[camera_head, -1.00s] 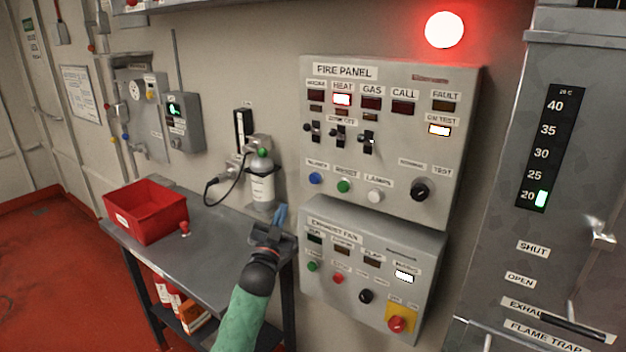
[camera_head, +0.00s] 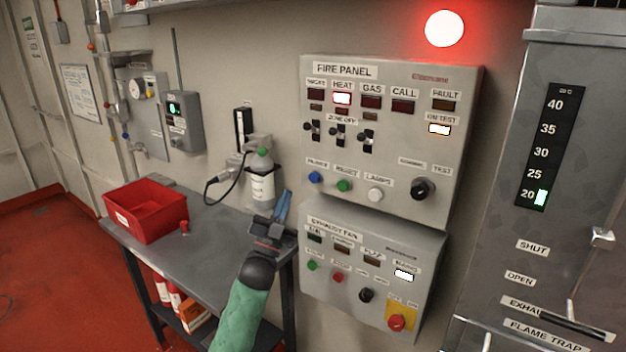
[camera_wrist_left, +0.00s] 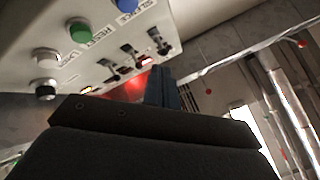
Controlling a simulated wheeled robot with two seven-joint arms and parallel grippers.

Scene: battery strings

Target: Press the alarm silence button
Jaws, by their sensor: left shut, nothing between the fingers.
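The fire panel (camera_head: 330,150) is a grey box on the wall. Its blue silence button (camera_head: 315,177) is at the lower left, left of a green reset button (camera_head: 344,185) and a white lamps button (camera_head: 375,194). The blue button also shows at the top of the left wrist view (camera_wrist_left: 127,6), beside a label reading SILENCE. My left gripper (camera_head: 284,208) is shut and empty, its blue fingers pointing up, below and left of the blue button and apart from it. In the left wrist view its fingers (camera_wrist_left: 160,88) show below the panel face. My right gripper is not in view.
The exhaust fan box (camera_head: 425,255) is under the fire panel, right of my left gripper. A grey bottle (camera_head: 262,186) stands on the bench behind the gripper. A red bin (camera_head: 146,222) sits on the bench (camera_head: 215,270). A red lamp (camera_head: 444,29) glows above.

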